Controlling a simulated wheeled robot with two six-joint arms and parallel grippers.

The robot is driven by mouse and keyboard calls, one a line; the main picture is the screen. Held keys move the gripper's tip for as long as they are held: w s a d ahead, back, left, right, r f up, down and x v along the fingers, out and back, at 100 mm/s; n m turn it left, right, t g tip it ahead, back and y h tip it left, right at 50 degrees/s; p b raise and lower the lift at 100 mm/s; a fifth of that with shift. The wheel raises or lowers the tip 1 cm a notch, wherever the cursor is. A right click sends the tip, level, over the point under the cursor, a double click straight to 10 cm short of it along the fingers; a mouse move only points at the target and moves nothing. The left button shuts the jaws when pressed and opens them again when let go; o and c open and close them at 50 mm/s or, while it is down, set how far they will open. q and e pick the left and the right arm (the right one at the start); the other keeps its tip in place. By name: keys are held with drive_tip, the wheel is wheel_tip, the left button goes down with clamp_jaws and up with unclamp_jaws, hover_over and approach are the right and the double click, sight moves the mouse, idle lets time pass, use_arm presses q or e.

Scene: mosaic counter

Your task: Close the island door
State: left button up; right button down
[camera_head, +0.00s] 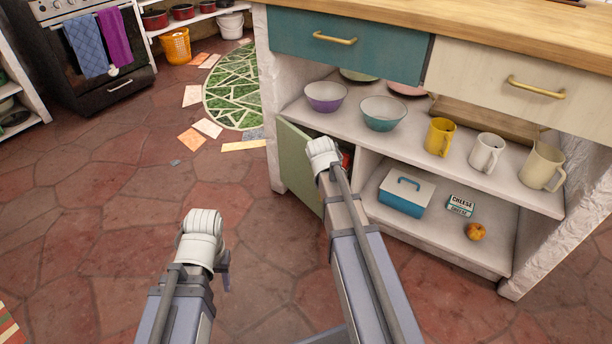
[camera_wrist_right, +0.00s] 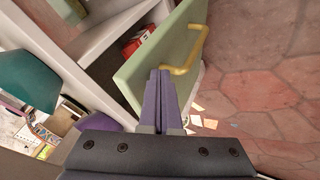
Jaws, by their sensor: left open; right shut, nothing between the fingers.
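The island door is a pale green panel (camera_head: 297,160) at the lower left of the island, standing open and partly hidden behind my right arm. The right wrist view shows the door (camera_wrist_right: 160,58) close up, with its yellow handle (camera_wrist_right: 192,52) on the outer face. My right gripper (camera_wrist_right: 160,76) is shut and empty, its fingertips at the door's edge; whether they touch it I cannot tell. In the head view my right wrist covers that gripper. My left gripper (camera_head: 222,274) is open and empty, low over the floor, left of the island and away from the door.
The island's open shelves hold bowls (camera_head: 383,114), mugs (camera_head: 439,137), a blue-white box (camera_head: 405,193), a cheese box (camera_head: 461,206) and a fruit (camera_head: 475,231). A red item (camera_wrist_right: 138,43) shows inside the door's compartment. The tiled floor (camera_head: 120,190) at left is largely clear.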

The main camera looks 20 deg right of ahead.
use_arm(q)
drive_tip(key=shift+s+a, duration=0.1)
use_arm(e)
drive_tip(key=w+d, duration=0.5)
drive_tip(key=d, duration=0.5)
drive_tip(key=shift+w+d, duration=0.15)
drive_tip(key=shift+d, duration=0.25)
drive_tip(key=shift+w+d+r, duration=0.1)
drive_tip(key=shift+r, duration=0.05)
use_arm(q)
wheel_tip(320, 180, up, 8)
drive_tip(key=p, duration=0.8)
drive_tip(key=shift+a, duration=0.4)
use_arm(e)
drive_tip(key=s+a+r, duration=0.5)
drive_tip(key=s+r, duration=0.2)
drive_tip(key=s, duration=0.2)
drive_tip(key=shift+s+a+r, duration=0.2)
drive_tip(key=shift+a+r, duration=0.15)
drive_tip(key=shift+a, duration=0.05)
use_arm(q)
drive_tip(key=shift+r, duration=0.1)
